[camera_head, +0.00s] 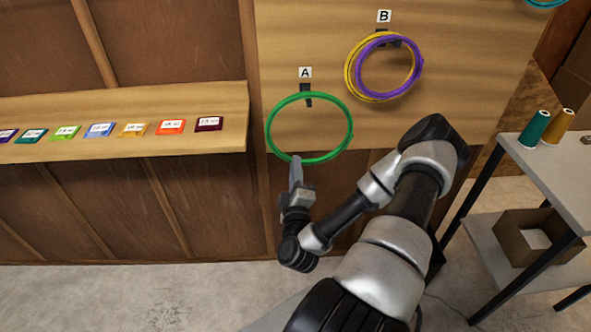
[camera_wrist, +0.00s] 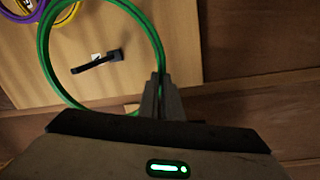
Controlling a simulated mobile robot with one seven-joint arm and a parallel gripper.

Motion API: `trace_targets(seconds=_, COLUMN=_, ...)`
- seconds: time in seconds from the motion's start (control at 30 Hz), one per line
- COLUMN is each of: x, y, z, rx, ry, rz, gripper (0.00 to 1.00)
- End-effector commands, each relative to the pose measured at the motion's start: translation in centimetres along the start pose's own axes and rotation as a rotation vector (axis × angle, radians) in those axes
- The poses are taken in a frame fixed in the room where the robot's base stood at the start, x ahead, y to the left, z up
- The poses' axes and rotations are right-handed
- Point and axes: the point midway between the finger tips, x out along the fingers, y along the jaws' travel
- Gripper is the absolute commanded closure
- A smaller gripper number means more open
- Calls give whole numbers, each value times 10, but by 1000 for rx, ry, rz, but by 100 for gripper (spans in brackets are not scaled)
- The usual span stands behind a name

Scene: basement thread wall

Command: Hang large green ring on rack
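The large green ring (camera_head: 351,128) is upright in front of the wooden board, below the label A (camera_head: 305,72). My gripper (camera_head: 296,162) is shut on the ring's lower left edge in the head view. In the wrist view the fingers (camera_wrist: 161,97) pinch the green ring (camera_wrist: 42,45). The dark peg (camera_wrist: 97,62) under label A shows inside the ring's outline there. In the head view the peg (camera_head: 308,98) lies just under the ring's top edge. I cannot tell whether the ring rests on the peg.
A yellow ring (camera_head: 348,75) and a purple ring (camera_head: 420,68) hang on the peg under label B (camera_head: 384,16). A shelf (camera_head: 200,100) with several coloured cards is at left. A side table (camera_head: 560,165) with thread spools stands at right.

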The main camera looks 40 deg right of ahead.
Motion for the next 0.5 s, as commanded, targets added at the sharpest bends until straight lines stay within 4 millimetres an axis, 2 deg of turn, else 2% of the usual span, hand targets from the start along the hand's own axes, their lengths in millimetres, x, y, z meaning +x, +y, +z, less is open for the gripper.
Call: trace_targets(seconds=0.5, x=56, y=-16, z=5, rx=0, ry=-2, rz=3, gripper=100)
